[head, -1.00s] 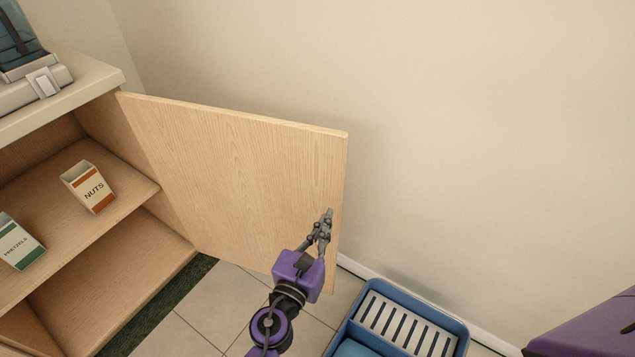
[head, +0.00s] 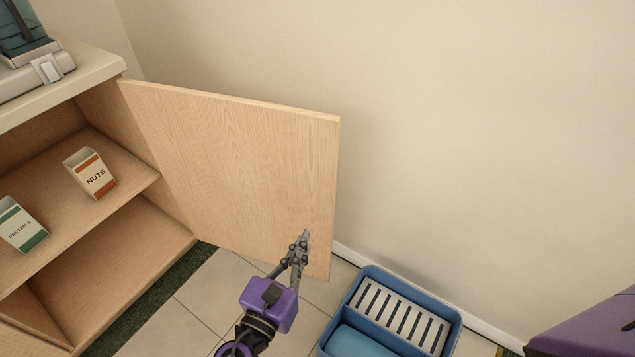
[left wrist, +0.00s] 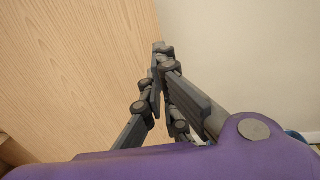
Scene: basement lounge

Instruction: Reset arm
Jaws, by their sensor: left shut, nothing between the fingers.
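My left gripper (head: 303,238) is shut and empty in the head view, in front of the lower right part of the open wooden cabinet door (head: 235,165). In the left wrist view its fingers (left wrist: 160,48) are together, with the door (left wrist: 75,70) filling the left side behind them. I cannot tell whether the fingertips touch the door. My right gripper is not in view; a purple part of my body shows at the lower right of the head view.
The open cabinet holds a nuts box (head: 90,174) and a pretzels box (head: 21,226) on its shelf (head: 125,180). A blue bin with a slatted tray (head: 452,334) stands on the tiled floor to the right, by the wall. A grey-white appliance (head: 38,72) sits on the cabinet top.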

